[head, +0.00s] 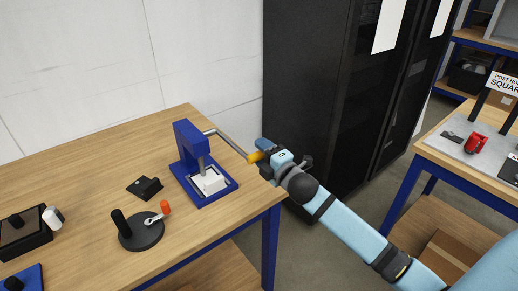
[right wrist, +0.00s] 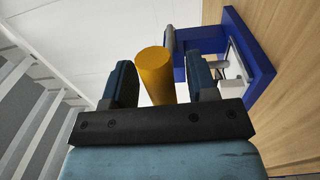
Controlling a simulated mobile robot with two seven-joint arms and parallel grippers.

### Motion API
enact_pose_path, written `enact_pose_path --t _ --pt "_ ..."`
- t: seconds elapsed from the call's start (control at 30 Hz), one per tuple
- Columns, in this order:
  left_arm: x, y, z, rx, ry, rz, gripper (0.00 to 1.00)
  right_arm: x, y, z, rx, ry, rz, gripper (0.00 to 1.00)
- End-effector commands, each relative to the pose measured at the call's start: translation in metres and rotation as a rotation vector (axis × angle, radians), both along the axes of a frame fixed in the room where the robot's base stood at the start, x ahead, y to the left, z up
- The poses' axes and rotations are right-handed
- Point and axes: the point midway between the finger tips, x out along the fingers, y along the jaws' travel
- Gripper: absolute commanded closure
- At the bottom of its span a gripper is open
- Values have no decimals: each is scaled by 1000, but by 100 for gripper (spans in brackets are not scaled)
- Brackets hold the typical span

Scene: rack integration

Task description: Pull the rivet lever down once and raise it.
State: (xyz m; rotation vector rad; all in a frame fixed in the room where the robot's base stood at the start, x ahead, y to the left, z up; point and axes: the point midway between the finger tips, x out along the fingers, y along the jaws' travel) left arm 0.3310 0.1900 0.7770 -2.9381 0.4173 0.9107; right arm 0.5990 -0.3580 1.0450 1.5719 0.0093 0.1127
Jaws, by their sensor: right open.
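The blue rivet press (head: 190,150) stands on the wooden workbench, with a white block (head: 208,181) on its base under the ram. Its grey lever (head: 230,142) sticks out to the right, sloping down to a yellow handle (head: 256,157). My right gripper (head: 266,152) is at the handle, beyond the bench's right edge. In the right wrist view the yellow handle (right wrist: 155,75) lies between the two open fingers (right wrist: 163,88), with a gap visible to the left finger. The press (right wrist: 250,50) shows behind it. My left gripper is not in view.
A black round stand (head: 140,232) with an orange-tipped tool, a small black block (head: 145,188) and a black box (head: 22,235) sit on the bench (head: 95,170). A tall black cabinet (head: 305,90) stands close behind my right gripper. A second table (head: 440,150) is at right.

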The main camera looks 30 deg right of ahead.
Motion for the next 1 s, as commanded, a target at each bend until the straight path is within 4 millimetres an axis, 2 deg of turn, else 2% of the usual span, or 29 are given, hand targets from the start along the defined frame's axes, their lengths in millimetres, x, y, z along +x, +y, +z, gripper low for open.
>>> enact_pose_path --t 0.13,0.47,0.6,0.7,0.87,1.0 --pt "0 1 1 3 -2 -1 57 12 1 1 0 0 1 47" --pt "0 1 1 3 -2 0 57 15 2 1 0 1 1 47" --pt "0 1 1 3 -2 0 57 15 1 1 0 1 1 80" --pt "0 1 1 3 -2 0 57 15 1 1 0 1 1 100" --pt "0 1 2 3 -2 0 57 15 1 2 0 2 1 100" --pt "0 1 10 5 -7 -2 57 20 1 8 -2 19 0 100"
